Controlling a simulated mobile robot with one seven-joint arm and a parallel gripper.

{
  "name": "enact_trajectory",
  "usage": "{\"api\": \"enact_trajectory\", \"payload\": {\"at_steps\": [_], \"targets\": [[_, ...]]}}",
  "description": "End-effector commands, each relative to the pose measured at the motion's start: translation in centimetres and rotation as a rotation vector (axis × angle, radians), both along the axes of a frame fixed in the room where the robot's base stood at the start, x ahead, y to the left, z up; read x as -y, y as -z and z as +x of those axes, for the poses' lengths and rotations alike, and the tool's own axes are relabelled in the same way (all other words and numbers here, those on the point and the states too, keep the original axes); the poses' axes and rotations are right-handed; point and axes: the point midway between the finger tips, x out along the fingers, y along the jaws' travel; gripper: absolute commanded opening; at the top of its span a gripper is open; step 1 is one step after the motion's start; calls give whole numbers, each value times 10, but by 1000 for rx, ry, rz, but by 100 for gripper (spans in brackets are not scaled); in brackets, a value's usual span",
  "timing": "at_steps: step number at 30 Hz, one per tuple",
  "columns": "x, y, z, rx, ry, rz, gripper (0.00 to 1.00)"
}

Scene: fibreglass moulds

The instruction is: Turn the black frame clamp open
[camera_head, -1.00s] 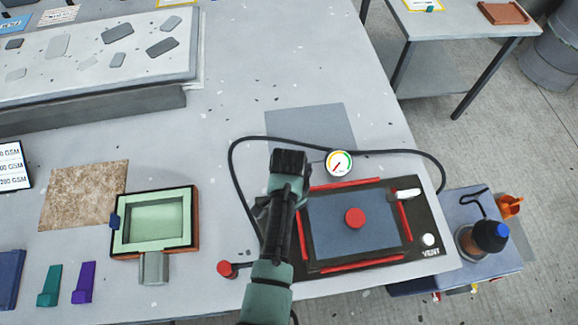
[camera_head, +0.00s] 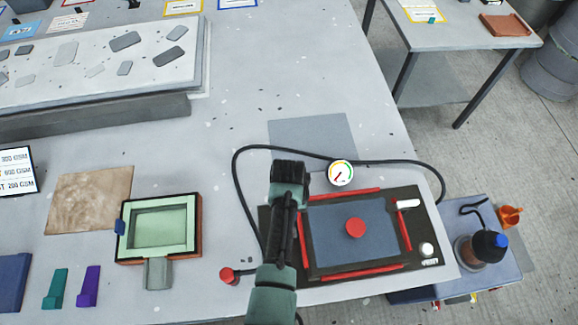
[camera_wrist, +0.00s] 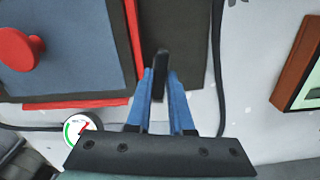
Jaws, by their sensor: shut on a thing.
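The black frame clamp (camera_wrist: 160,68) is a narrow black bar over the dark border of the vacuum frame, seen in the wrist view. My gripper (camera_wrist: 161,76) has its two blue fingers on either side of the bar and is shut on it. The bar points roughly straight up and down in that view. The vacuum frame (camera_head: 440,245) is a black board with red strips, a blue-grey sheet (camera_head: 330,215) and a red knob (camera_head: 355,227). In the head view my arm hides the clamp and fingers.
A pressure gauge (camera_head: 341,173) and black hose (camera_head: 235,185) lie behind the board. A white handle (camera_head: 408,203) is at its right. A green-lined mould (camera_head: 125,245) stands to the left, with a red knob (camera_head: 227,274) on the table between.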

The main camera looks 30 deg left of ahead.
Motion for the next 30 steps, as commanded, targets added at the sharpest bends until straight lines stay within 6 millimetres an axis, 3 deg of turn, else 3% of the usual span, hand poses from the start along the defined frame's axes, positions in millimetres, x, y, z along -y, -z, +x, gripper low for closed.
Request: {"api": "enact_trajectory", "payload": {"at_steps": [12,28,29,30], "targets": [[-1,-1,0,2,-170,0,0],[-2,-1,0,3,-192,0,0],[-2,-1,0,3,-192,0,25],[-1,-1,0,3,-191,0,32]]}}
